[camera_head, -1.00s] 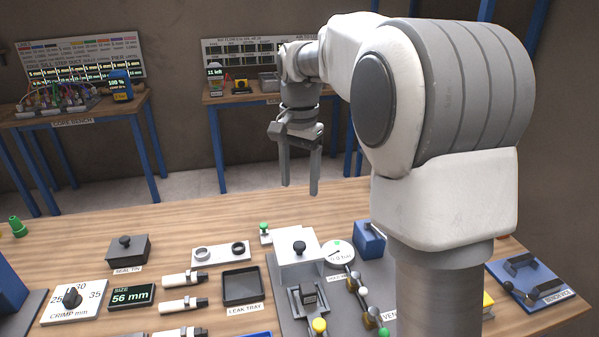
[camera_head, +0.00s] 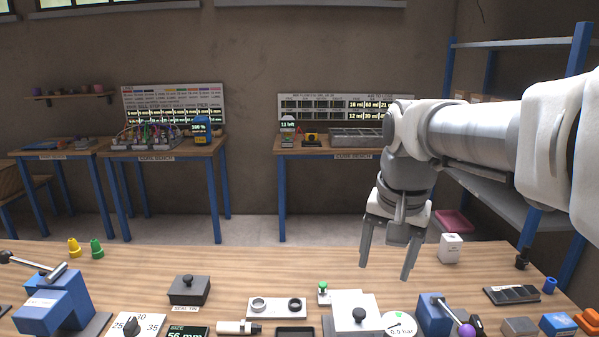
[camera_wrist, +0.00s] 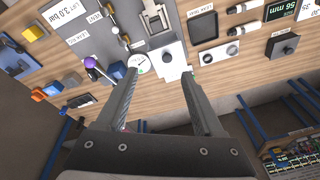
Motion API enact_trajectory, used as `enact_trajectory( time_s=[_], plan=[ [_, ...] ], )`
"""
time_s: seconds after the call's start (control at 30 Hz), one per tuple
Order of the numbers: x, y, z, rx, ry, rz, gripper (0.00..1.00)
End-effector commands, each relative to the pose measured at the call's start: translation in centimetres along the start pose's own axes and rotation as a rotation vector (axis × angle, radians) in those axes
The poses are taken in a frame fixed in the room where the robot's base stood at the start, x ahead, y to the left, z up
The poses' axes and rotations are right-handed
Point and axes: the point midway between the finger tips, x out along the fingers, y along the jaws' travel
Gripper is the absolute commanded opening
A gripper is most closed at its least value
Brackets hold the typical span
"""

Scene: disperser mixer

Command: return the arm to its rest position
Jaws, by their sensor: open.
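My gripper (camera_head: 388,270) hangs open and empty above the back right of the wooden bench, with its fingers pointing down and apart. My arm (camera_head: 475,132) reaches in from the right side of the head view. In the wrist view my gripper (camera_wrist: 160,85) shows two spread fingers with nothing between them. Below and in front of it are a white block with a black knob (camera_head: 356,314) and a round gauge (camera_head: 399,324). The gripper touches nothing that I can see.
On the bench are a blue press (camera_head: 52,308), a dark seal tin (camera_head: 189,290), a ring holder (camera_head: 276,307), a blue lever unit (camera_head: 434,315) and a white box (camera_head: 450,248). A blue-framed shelf (camera_head: 500,195) stands at the right.

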Motion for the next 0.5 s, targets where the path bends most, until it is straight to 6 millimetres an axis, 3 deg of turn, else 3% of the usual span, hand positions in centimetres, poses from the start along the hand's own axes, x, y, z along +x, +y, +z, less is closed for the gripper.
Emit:
enact_trajectory(
  time_s=[0.2,0.5],
  plan=[
    [-1.0,2.6,5.4,-0.17,0.105,-0.04,0.69],
    [0.2,5.5,11.4,-0.377,0.234,-0.066,0.69]
  ],
)
